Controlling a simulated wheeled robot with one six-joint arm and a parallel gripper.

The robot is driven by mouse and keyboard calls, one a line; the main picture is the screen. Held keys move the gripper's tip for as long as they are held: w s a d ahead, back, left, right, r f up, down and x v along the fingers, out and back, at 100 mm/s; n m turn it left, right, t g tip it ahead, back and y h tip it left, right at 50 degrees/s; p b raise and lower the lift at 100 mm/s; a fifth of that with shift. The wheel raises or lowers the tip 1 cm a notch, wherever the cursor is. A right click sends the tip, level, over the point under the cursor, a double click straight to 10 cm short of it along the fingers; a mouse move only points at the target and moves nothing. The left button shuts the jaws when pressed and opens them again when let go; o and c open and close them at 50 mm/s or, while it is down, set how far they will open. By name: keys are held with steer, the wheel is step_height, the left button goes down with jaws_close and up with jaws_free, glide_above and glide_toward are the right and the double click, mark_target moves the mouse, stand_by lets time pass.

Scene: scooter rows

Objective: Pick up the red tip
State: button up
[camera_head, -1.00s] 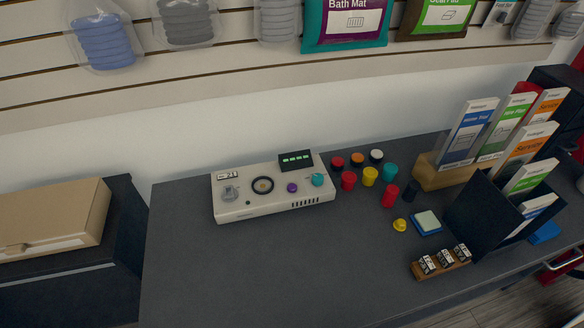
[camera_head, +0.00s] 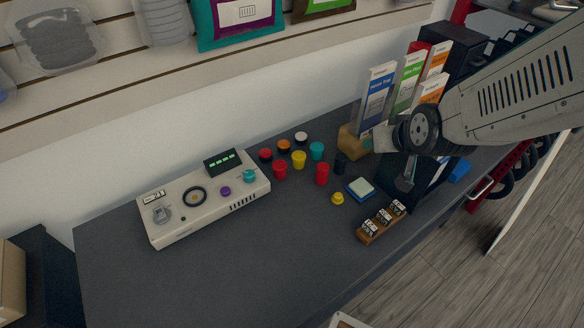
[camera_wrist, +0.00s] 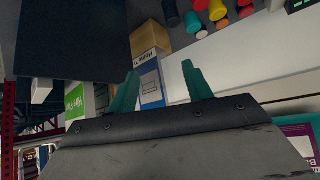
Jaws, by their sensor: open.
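Several small red pieces stand among coloured caps on the dark counter in the head view: a taller red cap (camera_head: 280,170), another taller red cap (camera_head: 322,174) to its right, and a low red-topped piece (camera_head: 265,155) at the back left. I cannot tell which is the red tip. Red pieces also show at the top of the wrist view (camera_wrist: 246,12). My gripper (camera_wrist: 160,68) has two teal fingers, spread apart with nothing between them. In the head view my arm reaches in from the right, its end over the leaflet holder, right of the caps.
A white console (camera_head: 205,205) with knobs stands left of the caps. Leaflets in a wooden block (camera_head: 352,140) and a dark holder (camera_head: 390,178) stand to the right. A wooden stand (camera_head: 368,234) with number blocks is in front. The counter's front left is clear.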

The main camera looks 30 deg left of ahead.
steer(key=s+a+f+n+y, duration=0.2)
steer(key=a+f, duration=0.5)
steer(key=a, duration=0.3)
steer(key=n+y, duration=0.1)
steer(key=y, duration=0.1)
glide_toward(281, 167)
steer(key=shift+s+a+f+t, duration=0.1)
steer(key=shift+a+f+t, duration=0.1)
steer(key=shift+f, duration=0.2)
steer(key=shift+s+a+f+t, duration=0.1)
steer(key=shift+f+t, duration=0.1)
steer(key=shift+f, duration=0.2)
steer(key=shift+w+a+f, duration=0.1)
steer(key=shift+a+f, duration=0.1)
steer(key=shift+a, duration=0.05)
steer(key=x, duration=0.7)
steer(key=shift+w+a+r, duration=0.1)
steer(key=shift+w+r, duration=0.15)
steer(key=shift+r, duration=0.1)
steer(key=c, duration=0.7)
